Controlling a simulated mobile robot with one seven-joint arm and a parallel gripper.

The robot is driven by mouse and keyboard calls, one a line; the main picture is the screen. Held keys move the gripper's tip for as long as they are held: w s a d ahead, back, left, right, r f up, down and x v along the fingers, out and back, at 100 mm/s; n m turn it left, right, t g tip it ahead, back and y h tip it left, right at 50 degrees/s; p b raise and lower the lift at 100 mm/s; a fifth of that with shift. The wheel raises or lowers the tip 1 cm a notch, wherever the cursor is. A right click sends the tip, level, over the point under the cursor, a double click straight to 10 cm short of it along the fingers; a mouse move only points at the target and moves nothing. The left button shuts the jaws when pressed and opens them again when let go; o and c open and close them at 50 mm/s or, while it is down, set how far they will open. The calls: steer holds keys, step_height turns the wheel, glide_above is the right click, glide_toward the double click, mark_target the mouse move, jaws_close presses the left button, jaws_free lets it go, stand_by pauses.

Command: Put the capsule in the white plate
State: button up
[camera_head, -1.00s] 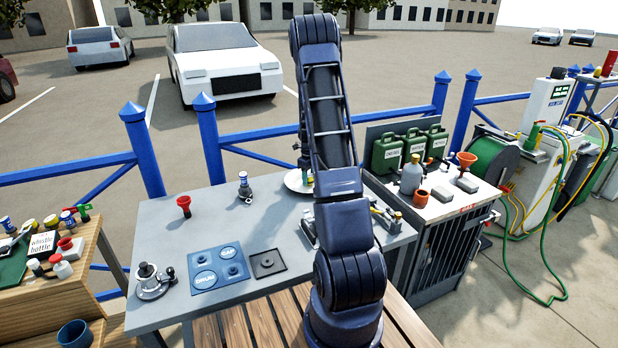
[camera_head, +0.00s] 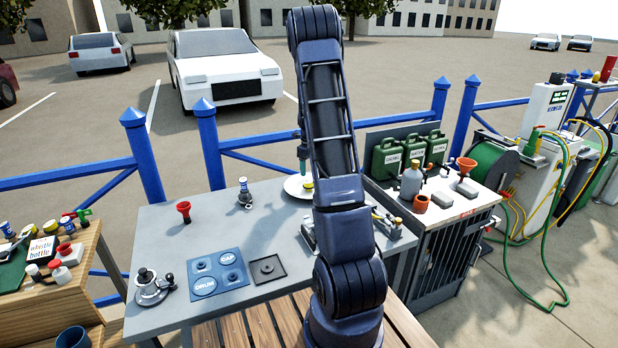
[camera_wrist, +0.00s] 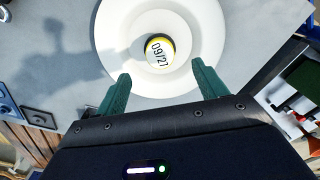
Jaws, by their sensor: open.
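The capsule, a short round piece with a yellow rim and a white top marked 09/27, lies inside the white plate (camera_wrist: 116,42) near its middle. The capsule (camera_wrist: 159,50) is fully in view from the wrist. In the head view it shows as a small yellow spot (camera_head: 308,185) on the plate (camera_head: 293,188), partly hidden by my arm. My gripper (camera_wrist: 160,72) is open above the plate, its two green fingers apart and nothing between them. In the head view the gripper (camera_head: 303,168) is partly behind my arm.
The grey table holds a red funnel-like piece (camera_head: 183,210), a small bottle (camera_head: 244,192), a blue panel (camera_head: 217,272) and a dark square tray (camera_head: 267,269). Green cans (camera_head: 411,150) stand on the cabinet at right. A blue railing (camera_head: 262,140) runs behind.

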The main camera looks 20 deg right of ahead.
steer(key=s+a+r+n+t, duration=0.1)
steer(key=s+a+r+n, duration=0.6)
steer(key=r, duration=0.4)
steer(key=s+a+r+n+t, duration=0.1)
steer(key=s+a+r+n, duration=0.4)
steer(key=s+r, duration=0.55)
steer(key=s+a+r+n+t, duration=0.1)
steer(key=s+a+n, duration=0.2)
steer(key=s+n, duration=0.5)
steer(key=s+a+r+n+t, duration=0.1)
steer(key=s+a+r+n, duration=0.1)
steer(key=s+n, duration=0.7)
steer(key=s+a, duration=0.1)
steer(key=s, duration=0.4)
steer(key=shift+s+a+t, duration=0.3)
steer(key=shift+a, duration=0.05)
